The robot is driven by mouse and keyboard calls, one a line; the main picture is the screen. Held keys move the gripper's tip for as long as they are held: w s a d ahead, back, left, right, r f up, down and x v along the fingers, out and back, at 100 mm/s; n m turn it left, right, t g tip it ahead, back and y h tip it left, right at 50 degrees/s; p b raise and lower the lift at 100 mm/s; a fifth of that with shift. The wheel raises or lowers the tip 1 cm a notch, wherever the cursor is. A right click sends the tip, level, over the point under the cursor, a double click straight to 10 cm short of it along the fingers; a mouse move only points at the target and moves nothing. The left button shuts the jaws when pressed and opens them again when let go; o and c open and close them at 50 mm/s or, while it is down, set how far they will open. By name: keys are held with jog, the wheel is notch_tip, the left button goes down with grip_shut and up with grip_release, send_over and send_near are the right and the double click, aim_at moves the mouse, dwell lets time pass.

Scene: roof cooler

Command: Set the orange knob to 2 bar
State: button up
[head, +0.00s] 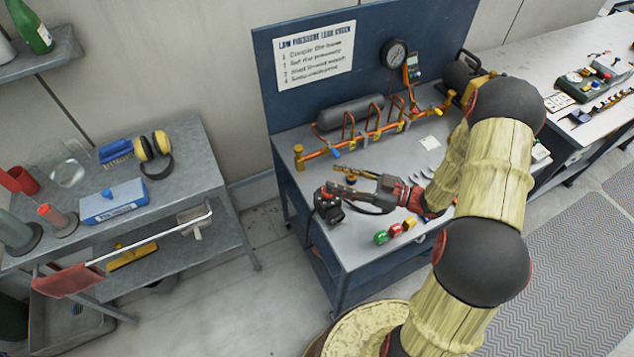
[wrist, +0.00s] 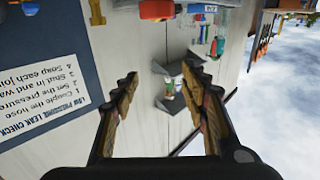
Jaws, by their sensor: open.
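The orange knob cannot be made out for certain in either view. An orange pipe manifold (head: 375,136) with looped hoses and small valves runs along the back of the blue-framed bench. A round black pressure gauge (head: 394,54) is on the blue backboard; its reading is too small to tell. My gripper (head: 340,181) is over the front left of the bench, in front of the manifold's left end. In the wrist view my gripper (wrist: 160,85) has its fingers wide apart, with nothing between them. My arm hides part of the bench's right side.
A printed sign (head: 315,54) hangs on the backboard. Green, red and yellow small parts (head: 395,229) lie at the bench's front. A grey cart (head: 190,155) stands left, holding a blue box (head: 114,201) and yellow earmuffs (head: 153,147). Floor is free between cart and bench.

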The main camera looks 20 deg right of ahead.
jog(key=b, duration=0.2)
send_near(319, 193)
jog(key=w+a+r, duration=0.2)
jog(key=a, duration=0.1)
jog(key=shift+w+a, duration=0.15)
jog(key=x, duration=0.6)
jog(key=shift+r+b, duration=0.25)
jog(key=shift+b, duration=0.1)
jog(key=shift+x, duration=0.8)
jog(key=shift+c, duration=1.1)
grip_shut()
